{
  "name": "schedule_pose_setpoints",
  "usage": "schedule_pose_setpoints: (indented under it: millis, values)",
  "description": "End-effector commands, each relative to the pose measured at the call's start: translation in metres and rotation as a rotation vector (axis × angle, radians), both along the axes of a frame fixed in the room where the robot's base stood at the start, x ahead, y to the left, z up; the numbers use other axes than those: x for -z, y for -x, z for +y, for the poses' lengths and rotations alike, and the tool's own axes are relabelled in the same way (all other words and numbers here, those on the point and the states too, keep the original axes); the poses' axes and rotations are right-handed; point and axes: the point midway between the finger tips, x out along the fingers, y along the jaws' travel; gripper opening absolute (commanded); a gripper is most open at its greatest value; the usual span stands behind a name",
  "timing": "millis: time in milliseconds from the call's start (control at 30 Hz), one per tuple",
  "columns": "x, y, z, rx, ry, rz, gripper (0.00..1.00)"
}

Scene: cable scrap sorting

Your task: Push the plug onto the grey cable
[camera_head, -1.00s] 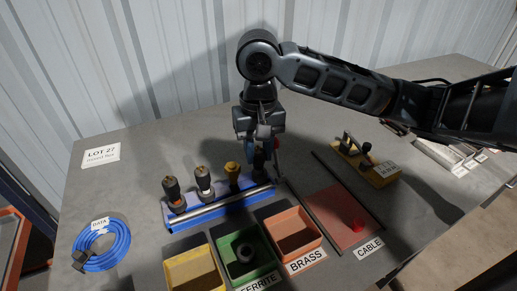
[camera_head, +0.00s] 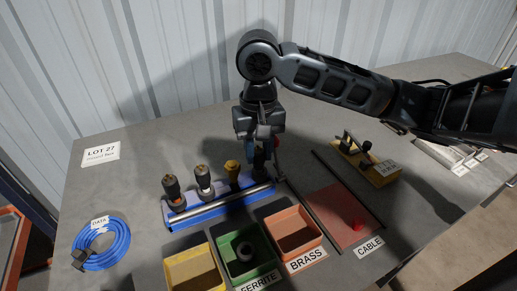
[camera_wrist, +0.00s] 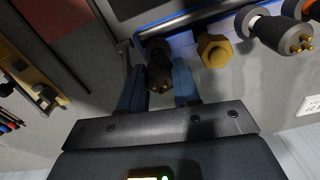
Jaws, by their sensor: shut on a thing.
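My gripper (camera_head: 262,150) points down at the right end of the blue rack (camera_head: 190,217). In the wrist view, its two blue fingers (camera_wrist: 160,88) are shut on a dark plug (camera_wrist: 158,70) with small brass-coloured pins at its end. In the head view the plug is mostly hidden by the fingers. Whether it touches the rack is unclear. A grey bar (camera_head: 222,203) runs along the front of the rack; I cannot tell whether it is a cable. No other grey cable can be picked out for certain.
The rack also holds a dark plug (camera_head: 171,188), a silver-and-dark plug (camera_head: 202,181) and a yellow hex piece (camera_head: 232,171). Yellow, green and orange bins (camera_head: 317,240) stand in front. A red mat (camera_head: 330,222) and a yellow fixture (camera_head: 383,177) lie right. A blue coil (camera_head: 124,240) lies left.

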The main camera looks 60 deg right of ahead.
Motion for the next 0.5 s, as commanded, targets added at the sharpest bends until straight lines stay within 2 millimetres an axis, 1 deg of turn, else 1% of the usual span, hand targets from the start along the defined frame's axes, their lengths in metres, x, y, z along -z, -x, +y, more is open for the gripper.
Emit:
schedule_pose_setpoints:
  millis: [67, 100, 367, 500]
  values:
    - [-0.0001, 0.0, 0.0, 0.0, 0.0, 0.0, 0.0]
    - [-0.0001, 0.0, 0.0, 0.0, 0.0, 0.0, 0.35]
    - [-0.0001, 0.0, 0.0, 0.0, 0.0, 0.0, 0.6]
    - [-0.0001, 0.0, 0.0, 0.0, 0.0, 0.0, 0.61]
